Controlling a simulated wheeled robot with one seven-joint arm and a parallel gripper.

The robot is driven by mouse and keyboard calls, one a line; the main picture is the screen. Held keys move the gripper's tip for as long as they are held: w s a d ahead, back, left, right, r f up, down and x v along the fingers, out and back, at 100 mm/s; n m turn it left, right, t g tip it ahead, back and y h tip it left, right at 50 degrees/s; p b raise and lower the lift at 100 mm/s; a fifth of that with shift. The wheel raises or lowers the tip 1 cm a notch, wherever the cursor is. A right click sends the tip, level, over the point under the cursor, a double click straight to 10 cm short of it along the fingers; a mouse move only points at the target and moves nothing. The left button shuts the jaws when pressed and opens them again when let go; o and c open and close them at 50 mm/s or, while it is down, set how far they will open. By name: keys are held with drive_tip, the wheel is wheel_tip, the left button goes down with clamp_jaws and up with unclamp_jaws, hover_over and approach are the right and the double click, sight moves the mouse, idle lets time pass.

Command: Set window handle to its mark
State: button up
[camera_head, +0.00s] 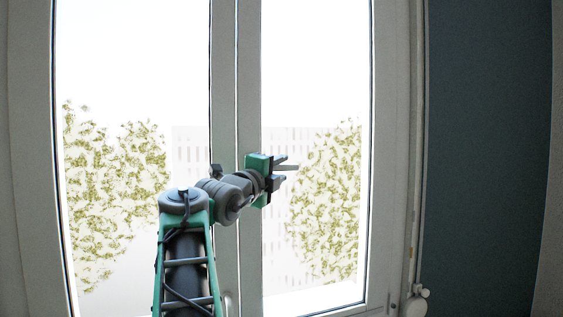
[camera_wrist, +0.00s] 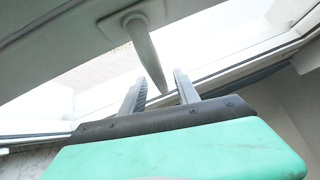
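The window handle (camera_wrist: 147,52) is a pale grey lever on a base fixed to the window frame in the wrist view. Its free end points down, toward the gap between my fingers. My gripper (camera_wrist: 160,90) is open, with one finger on each side of the handle's tip in the picture. I cannot tell whether the tip is between the fingers or beyond them; no grip shows. In the head view my gripper (camera_head: 287,171) points right in front of the right pane. A pale rounded shape low on the centre post may be the handle. No mark can be made out.
The white window frame (camera_head: 248,80) has two tall bright panes with trees outside. A white pipe with a valve (camera_head: 415,300) runs at the right, beside a dark teal wall (camera_head: 487,150). The space right of my gripper looks clear.

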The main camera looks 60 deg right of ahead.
drive_tip(key=shift+d+r, duration=0.1)
drive_tip(key=shift+d, duration=0.55)
drive_tip(key=shift+c, duration=0.6)
clamp_jaws()
idle(0.4)
